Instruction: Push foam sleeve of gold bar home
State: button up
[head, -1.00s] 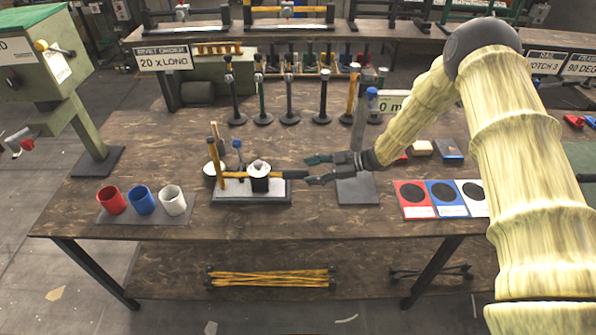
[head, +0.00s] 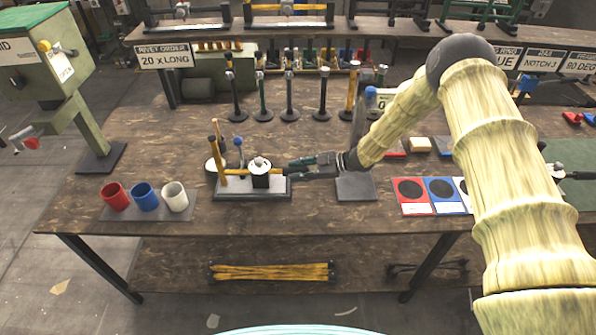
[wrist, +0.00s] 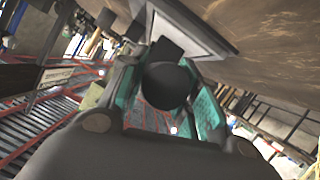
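The gold bar (head: 238,172) lies level through a fixture with a pale base (head: 225,189), under a black block with a white top (head: 260,168). The dark foam sleeve (wrist: 167,85) is on the bar's right end, its round end facing the wrist camera. In the head view my gripper (head: 297,169) is at the right of the fixture and mostly covers the sleeve. In the wrist view its teal-padded fingers lie on both sides of the sleeve and look shut on it. How far the sleeve sits on the bar is hidden.
Red, blue and white cups (head: 145,197) stand left of the fixture. An upright gold bar (head: 220,150) rises at its left. A dark plate with a post (head: 356,187) is below my wrist. Coloured cards (head: 441,190) lie to the right. Several black stands (head: 290,97) line the back.

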aim_at(291, 170)
grip_shut()
jog(key=shift+a+f+b, duration=0.1)
jog(key=shift+a+b, duration=0.9)
jog(key=shift+a, duration=0.55)
jog(key=shift+a+r, duration=0.2)
jog(key=shift+a, duration=0.2)
jog(key=o, duration=0.8)
grip_release()
jog(key=shift+a, duration=0.15)
jog(key=shift+d, duration=0.25)
jog(key=shift+d, duration=0.15)
jog(key=v, duration=1.1)
jog(key=shift+s+d+r, duration=0.1)
jog(key=shift+d, duration=0.1)
